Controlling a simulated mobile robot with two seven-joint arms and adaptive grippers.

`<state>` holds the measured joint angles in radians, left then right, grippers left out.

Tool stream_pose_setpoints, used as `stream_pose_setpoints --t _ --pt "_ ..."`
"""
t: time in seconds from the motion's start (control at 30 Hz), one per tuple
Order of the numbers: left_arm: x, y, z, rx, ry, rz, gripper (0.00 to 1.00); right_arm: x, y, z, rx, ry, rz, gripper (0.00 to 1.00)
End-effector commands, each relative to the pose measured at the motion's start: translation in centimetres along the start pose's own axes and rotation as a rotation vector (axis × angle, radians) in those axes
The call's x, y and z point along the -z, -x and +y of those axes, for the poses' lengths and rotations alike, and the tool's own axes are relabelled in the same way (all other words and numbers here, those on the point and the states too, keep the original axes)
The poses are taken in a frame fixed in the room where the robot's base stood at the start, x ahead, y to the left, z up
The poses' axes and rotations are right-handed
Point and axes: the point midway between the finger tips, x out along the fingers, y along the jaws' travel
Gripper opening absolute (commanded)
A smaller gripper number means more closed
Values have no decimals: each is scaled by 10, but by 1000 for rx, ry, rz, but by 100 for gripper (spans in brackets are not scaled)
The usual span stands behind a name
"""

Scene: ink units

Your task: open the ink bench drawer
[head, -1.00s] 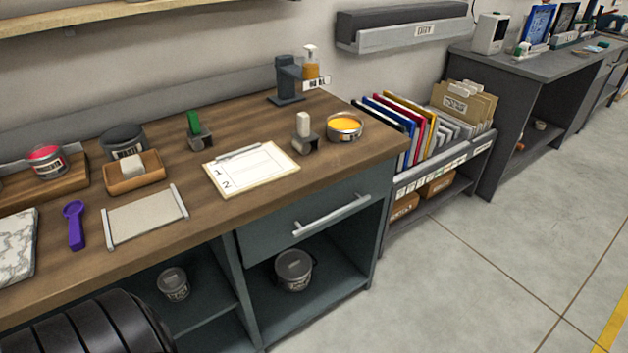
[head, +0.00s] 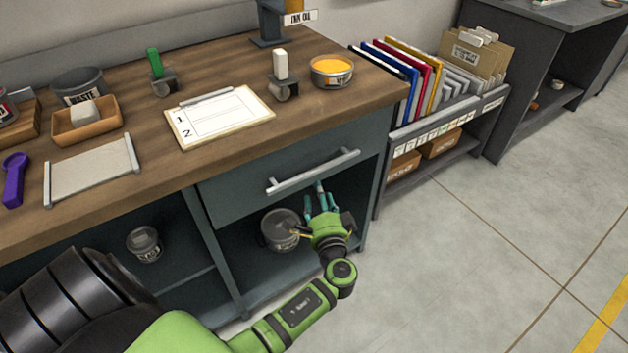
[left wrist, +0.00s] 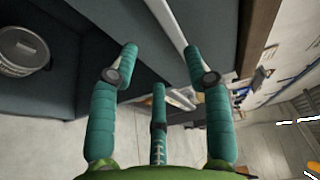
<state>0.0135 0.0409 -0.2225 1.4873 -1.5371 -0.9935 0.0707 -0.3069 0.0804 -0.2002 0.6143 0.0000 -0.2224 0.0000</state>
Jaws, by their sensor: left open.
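The ink bench drawer (head: 240,194) is a dark grey-green front under the right part of the wooden bench top, and it looks shut. Its pale bar handle (head: 314,171) runs across the front; in the left wrist view the handle (left wrist: 168,22) passes just beyond the fingertips. My left gripper (head: 320,192), green with teal fingers, is open just below the right half of the handle. Its fingers point up toward the bar, and nothing is between them. Whether a fingertip touches the bar, I cannot tell. My right gripper is not in view.
A lidded grey tub (head: 278,230) stands in the open shelf below the drawer, left of my gripper. A clipboard (head: 219,116) and an open tin of yellow ink (head: 331,72) lie on the bench top. A folder rack (head: 432,126) stands to the right. The floor in front is clear.

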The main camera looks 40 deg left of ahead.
Motion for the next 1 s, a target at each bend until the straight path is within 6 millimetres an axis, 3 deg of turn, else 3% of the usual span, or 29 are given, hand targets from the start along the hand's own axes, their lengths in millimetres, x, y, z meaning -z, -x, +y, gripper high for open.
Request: stream_pose_setpoints --t 0.13,0.5,0.87,0.97,1.0 --pt "0 -12 -16 43 1 -13 49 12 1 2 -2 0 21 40" --pt "0 -64 -16 39 -1 -10 49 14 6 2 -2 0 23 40" --pt "-1 -71 -15 36 1 -10 49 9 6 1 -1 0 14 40" --pt "-1 -71 -15 36 1 -10 17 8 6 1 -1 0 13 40" --pt "-1 -71 -15 36 1 -10 1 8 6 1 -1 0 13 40"
